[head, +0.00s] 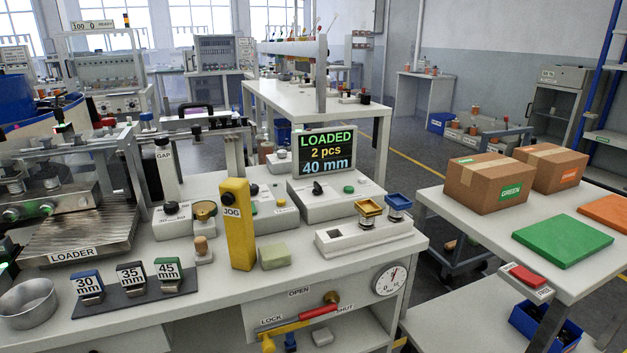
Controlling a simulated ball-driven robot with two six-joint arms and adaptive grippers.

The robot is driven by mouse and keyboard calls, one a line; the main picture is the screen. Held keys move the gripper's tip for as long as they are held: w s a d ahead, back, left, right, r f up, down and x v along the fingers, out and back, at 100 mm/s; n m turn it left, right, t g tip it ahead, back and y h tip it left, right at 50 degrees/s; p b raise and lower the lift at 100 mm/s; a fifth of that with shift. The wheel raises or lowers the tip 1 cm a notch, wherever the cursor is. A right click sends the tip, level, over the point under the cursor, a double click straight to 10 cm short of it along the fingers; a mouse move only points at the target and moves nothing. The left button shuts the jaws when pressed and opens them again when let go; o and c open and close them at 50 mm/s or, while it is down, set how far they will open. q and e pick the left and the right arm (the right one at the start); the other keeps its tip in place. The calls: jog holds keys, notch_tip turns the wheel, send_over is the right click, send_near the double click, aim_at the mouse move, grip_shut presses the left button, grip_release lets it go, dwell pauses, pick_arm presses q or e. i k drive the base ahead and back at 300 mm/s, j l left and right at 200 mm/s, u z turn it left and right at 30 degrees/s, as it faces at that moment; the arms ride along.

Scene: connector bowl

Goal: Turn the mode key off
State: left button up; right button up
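No label in the head view that I can read names the mode key. A black rotary knob (318,187) stands on a white control box (335,203) below the lit display (325,152), beside a green button (349,189). The display reads LOADED, 2 pcs, 40 mm. Another dark knob (253,190) is partly hidden behind the yellow JOG post (237,225). A black knob (171,207) sits on a smaller box at the left. I cannot tell which of these is the key or how it is set. Neither of my grippers is in view.
The LOADER ramp (75,238), 30, 35 and 45 mm blocks on a dark mat (135,299) and a metal bowl (28,302) fill the bench's left. A green block (274,256) and a white stand (370,235) with yellow and blue cups are nearer the front.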

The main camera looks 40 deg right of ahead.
aim_at(317, 190)
jog(key=z, duration=1.2)
